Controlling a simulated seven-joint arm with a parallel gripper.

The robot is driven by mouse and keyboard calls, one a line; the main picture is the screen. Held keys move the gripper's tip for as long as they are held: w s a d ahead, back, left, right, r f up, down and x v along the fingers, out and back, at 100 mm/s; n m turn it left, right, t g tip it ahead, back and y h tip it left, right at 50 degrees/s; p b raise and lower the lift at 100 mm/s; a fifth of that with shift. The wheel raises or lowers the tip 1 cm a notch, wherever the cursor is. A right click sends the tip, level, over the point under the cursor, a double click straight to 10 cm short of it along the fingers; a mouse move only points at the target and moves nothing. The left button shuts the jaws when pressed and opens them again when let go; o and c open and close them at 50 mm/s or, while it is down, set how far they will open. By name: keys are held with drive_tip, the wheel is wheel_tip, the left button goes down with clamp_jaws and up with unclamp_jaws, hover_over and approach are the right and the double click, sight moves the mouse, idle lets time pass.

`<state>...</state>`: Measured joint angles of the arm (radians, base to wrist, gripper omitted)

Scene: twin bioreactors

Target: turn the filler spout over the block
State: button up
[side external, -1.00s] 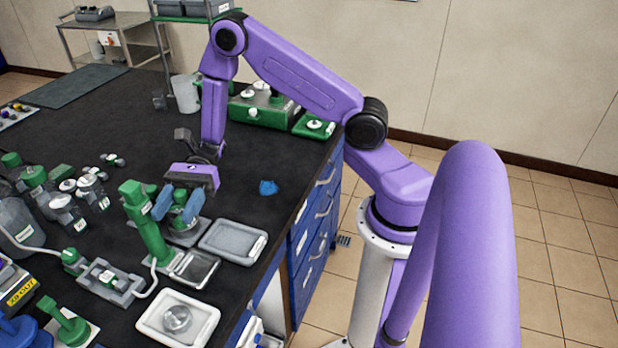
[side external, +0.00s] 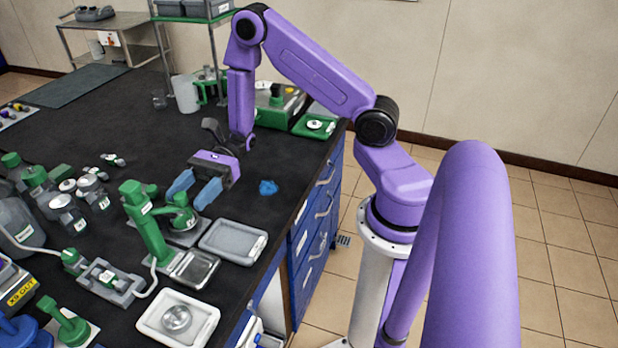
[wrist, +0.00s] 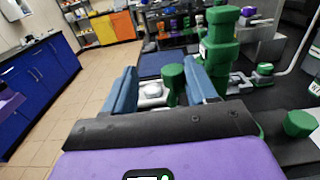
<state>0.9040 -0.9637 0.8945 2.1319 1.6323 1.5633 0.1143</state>
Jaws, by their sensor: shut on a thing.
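The filler is a tall green post (side external: 148,225) with a short arm at its top. A round green part (side external: 183,219), which I take for the spout's end, is beside it, above a grey base. My gripper (side external: 186,200) comes in from the upper right, tilted, with its blue fingertips at this green part. In the wrist view, a green cylinder (wrist: 172,82) shows between my parted fingers, nearer the right one. The contact itself is hard to see. The tall post (wrist: 220,38) stands just beyond the right finger. I cannot make out which thing is the block.
A grey tray (side external: 233,226) and a small metal-topped plate (side external: 196,268) lie near the bench edge. A white tray with a round metal piece (side external: 177,318) is in front. Bottles (side external: 70,213) crowd the left.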

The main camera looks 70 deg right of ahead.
drive_tip(key=d, duration=1.1)
drive_tip(key=s+a+r+n+g+h, duration=0.2)
drive_tip(key=s+a+n+g+h, duration=0.4)
drive_tip(key=s+n, duration=0.25)
drive_tip(key=s+r+n+t+h, duration=0.1)
drive_tip(key=s+n+t+h, duration=0.2)
drive_tip(key=n, duration=0.8)
drive_tip(key=s+r+n+t+h, duration=0.2)
drive_tip(key=s+n+t+h, duration=0.1)
drive_tip(key=s+n+h, duration=0.5)
drive_tip(key=s+n, duration=0.2)
drive_tip(key=n, duration=0.1)
drive_tip(key=shift+s+d+r+h, duration=0.25)
drive_tip(key=shift+d+h, duration=0.05)
drive_tip(key=shift+d, duration=0.1)
